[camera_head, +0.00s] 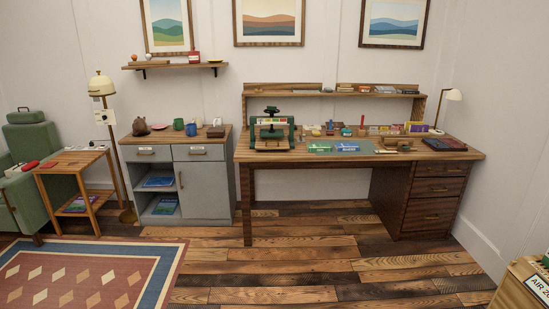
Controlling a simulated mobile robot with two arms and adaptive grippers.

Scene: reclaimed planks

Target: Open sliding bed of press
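A press (272,132) with a dark green frame and a dark handle on top stands at the left end of the wooden desk (350,156). A pale bar runs across its middle. A darker flat part shows low at its front, but it is too small to tell how far the bed is out. Neither of my grippers shows in the head view.
Several small items lie on the desk right of the press, with a lamp (453,95) at the far right. A grey cabinet (209,187) with mugs stands left of the desk. The plank floor (260,268) in front is clear, with a patterned rug (85,275) at left.

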